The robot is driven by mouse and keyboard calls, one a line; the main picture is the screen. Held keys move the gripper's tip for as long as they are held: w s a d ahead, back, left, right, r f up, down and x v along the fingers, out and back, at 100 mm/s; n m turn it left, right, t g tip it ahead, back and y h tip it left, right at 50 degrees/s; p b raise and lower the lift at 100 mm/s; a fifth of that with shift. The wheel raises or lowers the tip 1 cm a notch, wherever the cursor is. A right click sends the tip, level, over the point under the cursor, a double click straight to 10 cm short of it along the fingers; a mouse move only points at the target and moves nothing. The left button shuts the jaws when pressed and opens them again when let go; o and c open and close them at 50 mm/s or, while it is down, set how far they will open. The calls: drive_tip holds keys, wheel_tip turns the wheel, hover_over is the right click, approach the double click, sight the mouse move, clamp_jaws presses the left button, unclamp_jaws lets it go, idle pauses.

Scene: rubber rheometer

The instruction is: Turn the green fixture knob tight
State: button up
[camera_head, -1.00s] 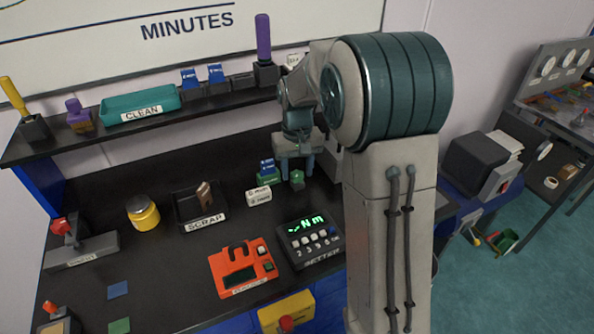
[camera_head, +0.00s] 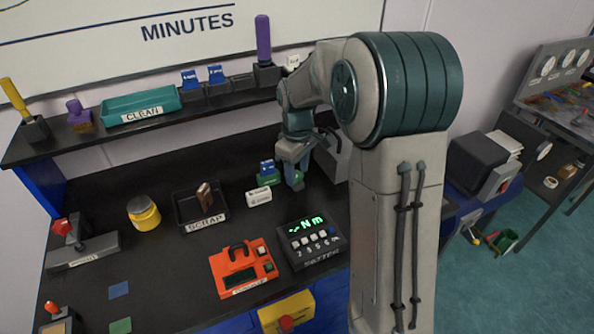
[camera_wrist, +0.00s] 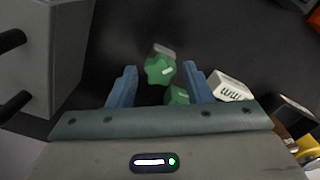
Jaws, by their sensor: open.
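My gripper (camera_wrist: 160,71) is open, with one blue finger on each side of the knob and gaps between. In the head view my gripper (camera_head: 291,175) points down at the back of the bench and hides the knob. A green block (camera_wrist: 178,97) sits beside the knob, nearer the palm. I cannot tell the fingertips' height relative to the knob.
A white labelled block (camera_wrist: 232,86) lies close to the right finger, and a grey machine body (camera_wrist: 55,50) stands at the left. The black display box (camera_head: 309,240), orange device (camera_head: 243,267) and scrap tray (camera_head: 205,226) stand on the bench nearer the front.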

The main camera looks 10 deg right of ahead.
sight(297, 174)
drive_tip(key=c, duration=0.9)
drive_tip(key=shift+o, duration=0.2)
drive_tip(key=m, duration=0.4)
drive_tip(key=shift+m, duration=0.3)
drive_tip(key=o, duration=0.9)
drive_tip(key=shift+m, duration=0.5)
wheel_tip(297, 174, up, 7)
drive_tip(key=p, duration=0.4)
drive_tip(key=shift+r+p, duration=0.1)
drive_tip(key=shift+p, duration=0.25)
